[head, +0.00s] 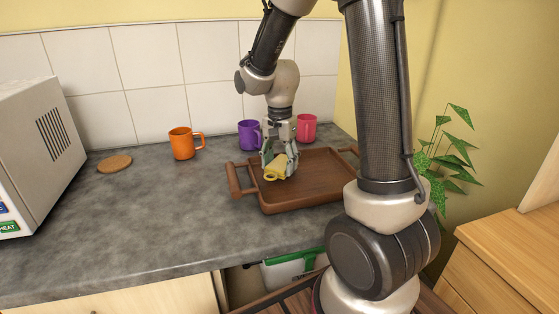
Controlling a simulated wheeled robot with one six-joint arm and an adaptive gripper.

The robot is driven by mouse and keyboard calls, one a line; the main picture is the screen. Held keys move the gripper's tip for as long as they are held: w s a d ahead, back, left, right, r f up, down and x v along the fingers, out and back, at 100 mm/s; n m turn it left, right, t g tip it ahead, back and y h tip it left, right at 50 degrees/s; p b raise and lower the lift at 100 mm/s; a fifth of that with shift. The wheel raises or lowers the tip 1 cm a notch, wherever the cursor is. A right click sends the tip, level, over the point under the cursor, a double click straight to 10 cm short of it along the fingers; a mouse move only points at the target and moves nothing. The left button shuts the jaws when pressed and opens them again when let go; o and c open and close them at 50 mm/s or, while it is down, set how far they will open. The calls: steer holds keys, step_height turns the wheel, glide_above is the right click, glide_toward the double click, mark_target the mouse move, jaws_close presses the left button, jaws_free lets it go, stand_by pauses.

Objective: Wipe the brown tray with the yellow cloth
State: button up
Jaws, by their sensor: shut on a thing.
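The brown tray (309,192) lies on the grey counter, with a handle at its left end and another at its right end. The yellow cloth (275,173) is bunched up over the left part of the tray. My gripper (280,164) points down over the tray and is shut on the cloth. I cannot tell whether the cloth touches the tray's floor. My arm hides the area to the right of the tray.
A round cork mat (115,164) and a white microwave (38,150) are at the left. The counter's front left is clear. A plant (450,150) stands at the right.

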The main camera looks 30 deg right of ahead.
mark_target(276, 158)
steer(key=shift+f, duration=1)
stand_by(0.3)
steer(key=shift+w+d+r, duration=0.1)
steer(key=shift+w+d, duration=0.1)
steer(key=shift+w, duration=0.7)
steer(key=shift+w+d, duration=0.15)
steer(key=shift+w, duration=0.7)
steer(key=shift+s+a+f, duration=0.15)
steer(key=shift+s, duration=0.6)
steer(key=shift+s+a+f, duration=0.1)
steer(key=shift+s, duration=0.6)
steer(key=shift+s+a+f, duration=0.1)
steer(key=shift+s, duration=0.4)
steer(key=shift+c, duration=0.8)
steer(key=shift+w+r, duration=0.15)
steer(key=shift+r, duration=2.95)
